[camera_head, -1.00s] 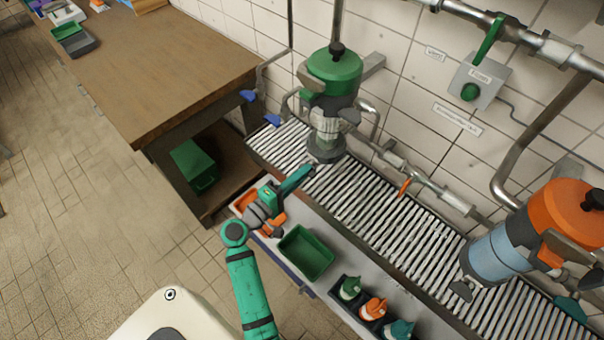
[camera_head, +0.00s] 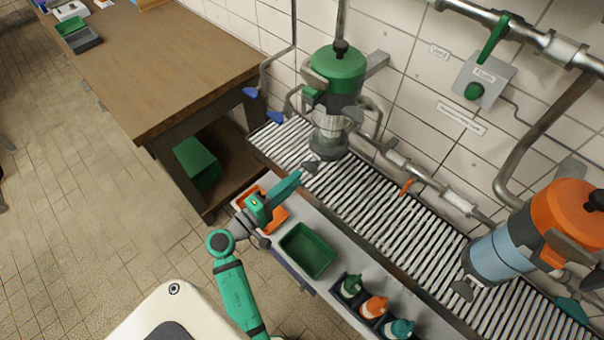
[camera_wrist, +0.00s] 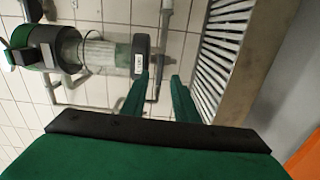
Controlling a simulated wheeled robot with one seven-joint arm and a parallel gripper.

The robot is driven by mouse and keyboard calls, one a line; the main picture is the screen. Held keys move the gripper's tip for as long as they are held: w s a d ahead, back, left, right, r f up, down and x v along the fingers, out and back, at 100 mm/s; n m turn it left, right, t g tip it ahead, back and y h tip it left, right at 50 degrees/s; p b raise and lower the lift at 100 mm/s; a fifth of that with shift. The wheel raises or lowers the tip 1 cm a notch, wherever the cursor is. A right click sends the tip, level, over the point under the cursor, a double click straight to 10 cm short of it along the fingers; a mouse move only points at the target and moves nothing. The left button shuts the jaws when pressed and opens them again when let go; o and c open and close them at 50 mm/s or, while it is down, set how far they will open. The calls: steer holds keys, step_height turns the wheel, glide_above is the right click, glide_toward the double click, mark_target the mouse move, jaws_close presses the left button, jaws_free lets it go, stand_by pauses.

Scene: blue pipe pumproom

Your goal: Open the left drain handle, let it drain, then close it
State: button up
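The left filter housing (camera_head: 335,90) has a green top, a clear lower part and a dark base, and stands upright on the slatted grating. A small grey lever (camera_head: 311,167), which looks like the left drain handle, sticks out at its base. My gripper (camera_head: 297,176) is just short of this lever, pointing at it from the lower left. In the wrist view, my gripper's two green fingers (camera_wrist: 160,98) are apart, with nothing clearly held between them. The housing also shows there (camera_wrist: 105,52), lying sideways in the picture, its dark base just beyond the fingertips.
An orange-topped housing (camera_head: 540,230) stands at the right of the grating (camera_head: 390,215). A green tray (camera_head: 307,252) and several bottles (camera_head: 374,307) sit on the front ledge. A wooden bench (camera_head: 160,60) is at left. Pipes and an orange handle (camera_head: 406,186) run behind.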

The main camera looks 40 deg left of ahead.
steer(key=s, duration=0.5)
steer(key=shift+s+a, duration=0.25)
steer(key=shift+s, duration=0.15)
steer(key=s+d+f+m+g+y, duration=0.2)
steer(key=s+d+f+g, duration=0.1)
steer(key=d+f, duration=0.4)
steer(key=s+d+f+m+g+y, duration=0.1)
steer(key=s+d+f+m+g, duration=0.15)
steer(key=d+f, duration=0.5)
steer(key=s+d+r+m+t+h, duration=0.1)
steer(key=s+d+r+m, duration=0.4)
steer(key=d, duration=0.4)
steer(key=s+d+r+m+t, duration=0.2)
steer(key=s+d+r+m, duration=0.3)
steer(key=d+r+m, duration=0.2)
step_height(320, 180, up, 3)
steer(key=d, duration=0.2)
steer(key=shift+s+d+f+h, duration=0.15)
steer(key=shift+d+h, duration=0.2)
steer(key=shift+h, duration=0.05)
